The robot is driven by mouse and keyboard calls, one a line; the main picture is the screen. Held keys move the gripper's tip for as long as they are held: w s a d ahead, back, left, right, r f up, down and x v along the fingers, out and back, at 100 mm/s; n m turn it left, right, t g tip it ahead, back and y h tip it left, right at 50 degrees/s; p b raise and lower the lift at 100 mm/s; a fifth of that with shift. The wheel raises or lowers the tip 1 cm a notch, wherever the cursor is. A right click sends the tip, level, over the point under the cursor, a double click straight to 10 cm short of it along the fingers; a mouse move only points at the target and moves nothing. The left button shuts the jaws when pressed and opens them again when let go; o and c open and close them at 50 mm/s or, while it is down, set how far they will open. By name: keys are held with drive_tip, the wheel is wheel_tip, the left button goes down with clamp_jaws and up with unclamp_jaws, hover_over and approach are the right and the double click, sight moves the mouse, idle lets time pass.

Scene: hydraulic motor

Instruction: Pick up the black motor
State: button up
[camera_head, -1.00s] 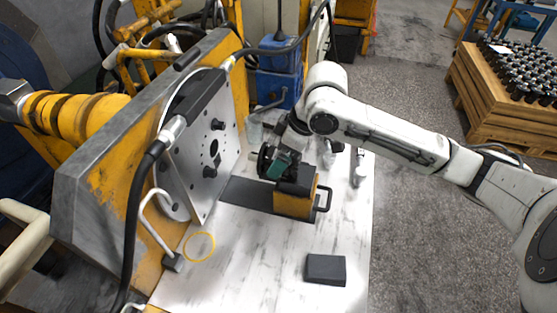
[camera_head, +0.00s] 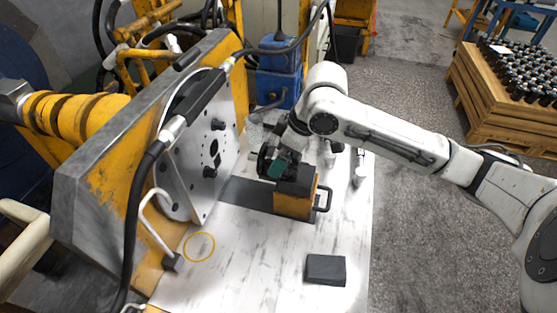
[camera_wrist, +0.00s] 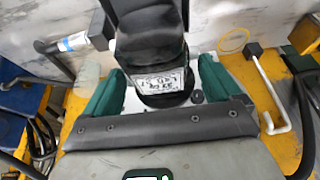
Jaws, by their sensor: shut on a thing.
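The black motor (camera_wrist: 152,45) is between the two green fingers of my gripper (camera_wrist: 160,82) in the wrist view. A white label shows on its side. In the head view the motor (camera_head: 266,157) is a dark shape, partly hidden by my gripper (camera_head: 277,167), just left of and over the yellow block with a dark top (camera_head: 292,204). My gripper is shut on the motor. I cannot tell whether the motor touches the block.
The round steel plate (camera_head: 205,175) with dark knobs stands upright to the left. A dark box (camera_head: 326,269) and a yellow ring (camera_head: 199,247) lie on the white table (camera_head: 250,280). A blue unit (camera_head: 279,80) stands behind. The table's front is mostly clear.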

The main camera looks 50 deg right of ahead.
sight(275, 153)
drive_tip(key=shift+r, duration=0.1)
drive_tip(key=shift+c, duration=0.4)
drive_tip(key=shift+r, duration=0.1)
drive_tip(key=shift+r, duration=0.55)
wheel_tip(275, 153, up, 2)
drive_tip(key=shift+r, duration=0.1)
drive_tip(key=s+a+r+p, duration=0.4)
drive_tip(key=s+r+p, duration=0.5)
drive_tip(key=s+p, duration=0.4)
drive_tip(key=p, duration=0.3)
drive_tip(key=shift+a+r+p, duration=0.2)
drive_tip(key=shift+r+p, duration=0.05)
drive_tip(key=shift+p, duration=0.05)
